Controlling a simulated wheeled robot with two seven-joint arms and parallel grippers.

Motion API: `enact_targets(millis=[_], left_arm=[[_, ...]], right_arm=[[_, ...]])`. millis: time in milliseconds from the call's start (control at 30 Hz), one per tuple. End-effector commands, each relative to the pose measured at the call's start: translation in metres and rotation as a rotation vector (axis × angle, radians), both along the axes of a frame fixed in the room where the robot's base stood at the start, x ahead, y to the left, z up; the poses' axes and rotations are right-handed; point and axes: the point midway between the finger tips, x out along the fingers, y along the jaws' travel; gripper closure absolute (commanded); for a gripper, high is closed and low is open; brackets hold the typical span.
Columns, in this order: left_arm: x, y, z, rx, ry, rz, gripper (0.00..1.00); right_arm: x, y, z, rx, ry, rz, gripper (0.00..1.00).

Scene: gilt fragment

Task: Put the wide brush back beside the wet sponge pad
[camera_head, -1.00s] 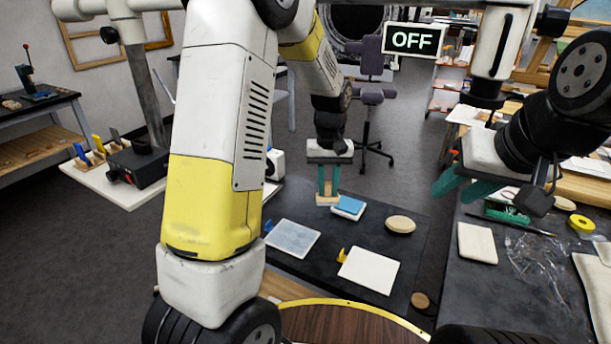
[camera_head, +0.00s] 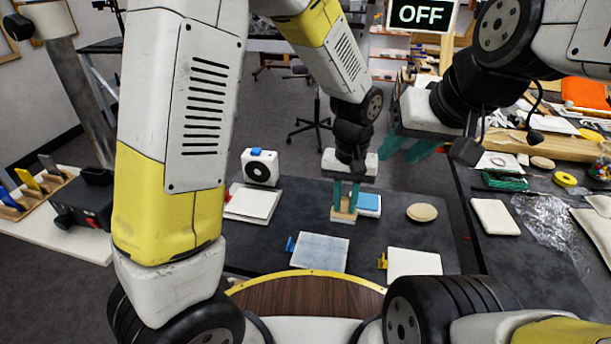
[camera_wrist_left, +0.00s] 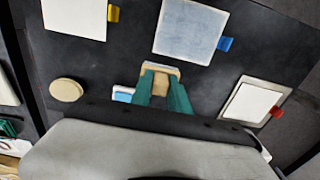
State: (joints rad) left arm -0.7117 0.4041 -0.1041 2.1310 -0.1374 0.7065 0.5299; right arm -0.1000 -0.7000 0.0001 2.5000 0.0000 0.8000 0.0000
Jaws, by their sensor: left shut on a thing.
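My left gripper (camera_head: 346,204) has its green fingers shut on the wide brush (camera_head: 343,216), a tan wooden piece with a pale lower edge. The brush is low over the dark table, just left of the wet sponge pad (camera_head: 369,201), a blue block on a white base. I cannot tell whether the brush touches the table. The left wrist view shows the brush (camera_wrist_left: 160,82) between the fingers and the sponge pad (camera_wrist_left: 122,94) mostly hidden beside them. My right gripper (camera_head: 404,153) is open and empty, raised at the upper right.
A grey-blue sheet with a blue clip (camera_head: 320,251) and a white sheet with a yellow clip (camera_head: 413,263) lie in front. A round tan disc (camera_head: 422,212) is right of the sponge. A white pad (camera_head: 252,204) is at left. Bare table (camera_head: 385,228) lies between.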

Motion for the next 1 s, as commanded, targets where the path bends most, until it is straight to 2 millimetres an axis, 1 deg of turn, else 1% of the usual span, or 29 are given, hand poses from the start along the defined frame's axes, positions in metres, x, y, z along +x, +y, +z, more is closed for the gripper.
enact_targets(millis=[67, 167, 400, 500, 600, 700, 867, 933, 1000], left_arm=[[0.005, 0.002, -0.001, 0.0, 0.0, -0.001, 1.0], [0.022, 0.011, -0.003, 0.0, -0.001, 0.003, 1.0], [0.079, 0.042, -0.009, 0.001, -0.001, 0.002, 1.0], [0.1, 0.054, -0.012, 0.0, -0.001, 0.003, 1.0], [0.116, 0.062, -0.013, 0.0, 0.0, 0.001, 1.0], [0.125, 0.066, -0.014, 0.0, -0.001, -0.001, 1.0], [0.133, 0.071, -0.015, 0.0, 0.0, -0.002, 1.0], [0.141, 0.075, -0.016, 0.001, 0.0, 0.0, 1.0], [0.139, 0.074, -0.028, 0.002, 0.003, -0.004, 1.0]], right_arm=[[0.0, 0.0, 0.0, 0.0, 0.0, 0.0, 0.64], [0.0, 0.0, 0.0, 0.0, 0.0, 0.0, 0.64], [0.0, 0.0, 0.0, 0.0, 0.0, 0.0, 0.64], [0.0, 0.0, 0.0, 0.0, 0.0, 0.0, 0.64], [0.0, 0.0, 0.0, 0.0, 0.0, 0.0, 0.64], [0.0, 0.0, 0.0, 0.0, 0.0, 0.0, 0.64], [0.0, 0.0, 0.0, 0.0, 0.0, 0.0, 0.64], [0.0, 0.0, 0.0, 0.0, 0.0, 0.0, 0.64], [0.0, 0.0, 0.0, 0.0, 0.0, 0.0, 0.64]])
